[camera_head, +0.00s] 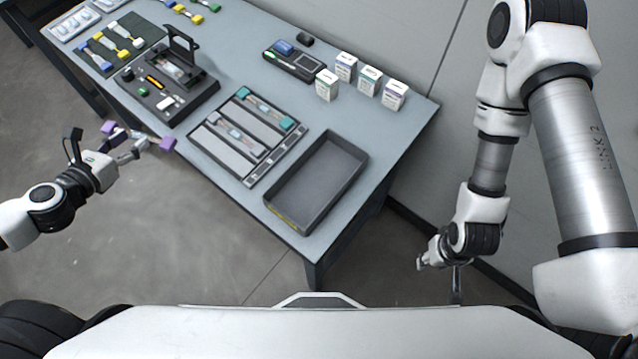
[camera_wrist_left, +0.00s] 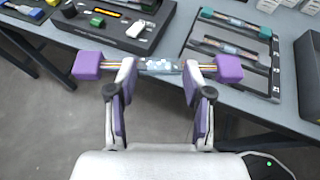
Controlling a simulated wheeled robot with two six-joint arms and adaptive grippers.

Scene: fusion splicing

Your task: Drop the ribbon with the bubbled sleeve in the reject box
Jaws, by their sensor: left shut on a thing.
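My left gripper (camera_head: 132,150) is shut on a ribbon with purple end blocks; one purple block (camera_head: 168,144) shows in the head view. In the left wrist view the ribbon's clear sleeve (camera_wrist_left: 160,66) lies between the fingers, and a purple block (camera_wrist_left: 88,66) sticks out on each side. The ribbon is held in the air off the table's left front edge. Bubbles in the sleeve are too small to make out. The reject box seems to be the empty dark grey open box (camera_head: 285,205) with a yellow label on its front. My right gripper (camera_head: 437,262) hangs low at the right, off the table.
A slotted tray (camera_head: 196,139), holding ribbons with teal and grey ends, lies between the left gripper and the box. The splicer (camera_head: 178,112) stands behind it, lid up. Small white cartons (camera_head: 394,95) and a dark device (camera_head: 292,62) stand at the back. Several ribbons lie far left.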

